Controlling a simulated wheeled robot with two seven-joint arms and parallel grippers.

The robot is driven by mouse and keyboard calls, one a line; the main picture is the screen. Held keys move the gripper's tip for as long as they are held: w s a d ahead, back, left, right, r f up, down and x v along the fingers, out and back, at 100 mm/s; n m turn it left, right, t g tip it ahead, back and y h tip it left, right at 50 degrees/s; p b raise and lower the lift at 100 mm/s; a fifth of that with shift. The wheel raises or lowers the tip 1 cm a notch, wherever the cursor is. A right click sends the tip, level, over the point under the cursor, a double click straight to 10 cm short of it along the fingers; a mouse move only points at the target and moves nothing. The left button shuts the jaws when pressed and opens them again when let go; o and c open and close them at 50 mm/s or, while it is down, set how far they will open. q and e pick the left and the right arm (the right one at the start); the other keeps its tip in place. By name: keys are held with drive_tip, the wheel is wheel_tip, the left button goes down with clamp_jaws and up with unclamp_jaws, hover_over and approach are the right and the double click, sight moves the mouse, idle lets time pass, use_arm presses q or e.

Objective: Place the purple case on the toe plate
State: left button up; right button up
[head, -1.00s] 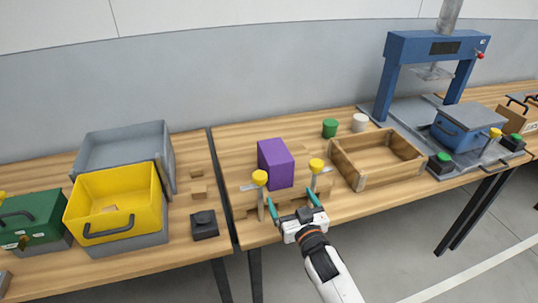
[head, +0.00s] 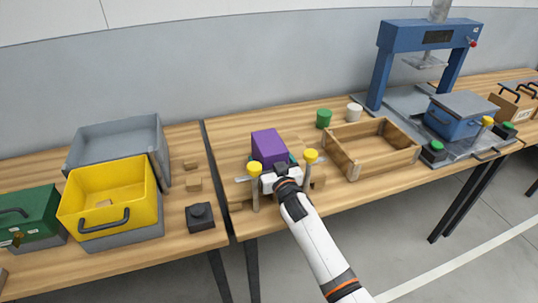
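The purple case (head: 269,144) stands upright on the middle table, behind two upright clamps with yellow knobs. My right gripper (head: 272,162) has come in from the front between the clamps. Its teal fingers show at the left and right sides of the case's lower part, spread about as wide as the case. Its fingertips are partly hidden, and contact with the case is hard to make out. The case rests low, with no visible lift. I cannot tell which surface is the toe plate. My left gripper is not in view.
The left clamp (head: 255,184) and right clamp (head: 309,168) stand close beside my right gripper. A wooden tray (head: 352,172) lies to the right, with green (head: 323,118) and white (head: 354,112) cylinders behind it. A yellow bin (head: 75,206) is on the left table.

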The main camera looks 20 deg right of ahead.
drive_tip(key=c, duration=1.5)
drive_tip(key=shift+w+r, duration=0.1)
drive_tip(key=shift+r, duration=0.1)
